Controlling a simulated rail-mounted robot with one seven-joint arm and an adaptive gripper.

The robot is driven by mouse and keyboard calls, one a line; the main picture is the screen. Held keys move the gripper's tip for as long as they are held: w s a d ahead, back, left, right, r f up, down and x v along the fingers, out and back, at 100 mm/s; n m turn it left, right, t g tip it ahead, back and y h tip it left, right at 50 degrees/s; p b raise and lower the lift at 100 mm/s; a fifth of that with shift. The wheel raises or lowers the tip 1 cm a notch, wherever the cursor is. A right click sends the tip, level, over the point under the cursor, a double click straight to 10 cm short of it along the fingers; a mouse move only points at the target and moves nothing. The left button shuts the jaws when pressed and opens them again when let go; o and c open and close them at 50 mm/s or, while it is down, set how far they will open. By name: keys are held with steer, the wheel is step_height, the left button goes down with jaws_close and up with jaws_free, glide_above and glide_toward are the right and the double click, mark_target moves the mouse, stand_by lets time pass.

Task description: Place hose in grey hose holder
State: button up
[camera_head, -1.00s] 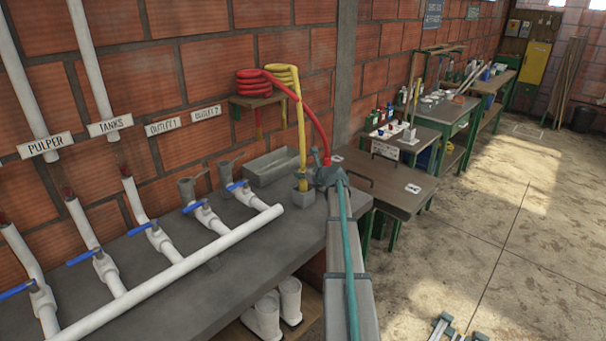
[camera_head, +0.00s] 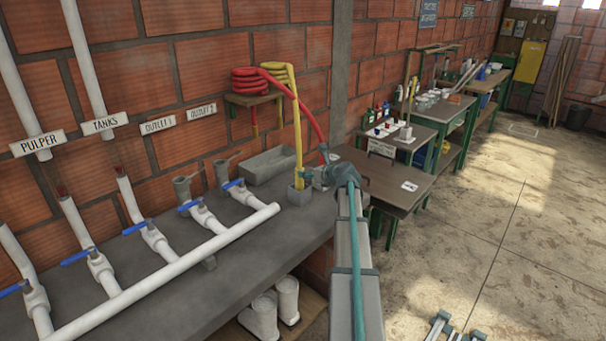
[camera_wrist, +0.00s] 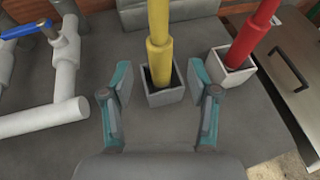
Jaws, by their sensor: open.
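The yellow hose (camera_head: 298,140) hangs down from its coil, and its lower end stands upright in the square grey hose holder (camera_head: 299,197) on the counter. The wrist view shows the yellow hose (camera_wrist: 158,45) inside the opening of the grey holder (camera_wrist: 166,98). The red hose (camera_head: 312,122) arcs down behind my gripper; in the wrist view its end (camera_wrist: 240,50) stands in a square white holder (camera_wrist: 232,78) to the right. My gripper (camera_wrist: 160,78) is open and empty, its fingers apart on either side of the yellow hose and grey holder, with visible gaps.
White pipes (camera_head: 165,270) with blue valve handles run along the counter (camera_head: 190,297) at left. A grey trough (camera_head: 268,166) stands behind the holders. A brown table (camera_head: 385,178) adjoins at right. White boots (camera_head: 287,300) stand below. The floor at right is mostly clear.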

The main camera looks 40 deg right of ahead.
steer(key=shift+v, duration=2.15)
steer(key=s+a+f+n+g+p, duration=0.25)
steer(key=s+a+f+n, duration=0.35)
steer(key=s+a+f, duration=1.2)
steer(key=s+a+f+n+g+y+b, duration=0.1)
steer(key=s+a+f+n+g+y, duration=0.2)
steer(key=a+f+n, duration=0.6)
steer(key=s+a+f+n+g+y+b, duration=0.2)
steer(key=s+a+f+n+g, duration=0.25)
steer(key=a+f, duration=0.85)
steer(key=s+a+f+n+g+h, duration=0.1)
steer(key=s+a+f+n+g, duration=0.2)
steer(key=s, duration=0.5)
steer(key=s+a+f+n+g+h, duration=0.1)
steer(key=s+a+f+n+g, duration=0.2)
steer(key=s+n, duration=0.5)
steer(key=s+a+f+n+g+h, duration=0.1)
steer(key=s+a+f+n+g, duration=0.3)
steer(key=s, duration=0.5)
step_height(320, 180, down, 3)
steer(key=shift+a+r+n+h, duration=0.2)
steer(key=shift+n+h, duration=0.2)
steer(key=shift+n, duration=0.65)
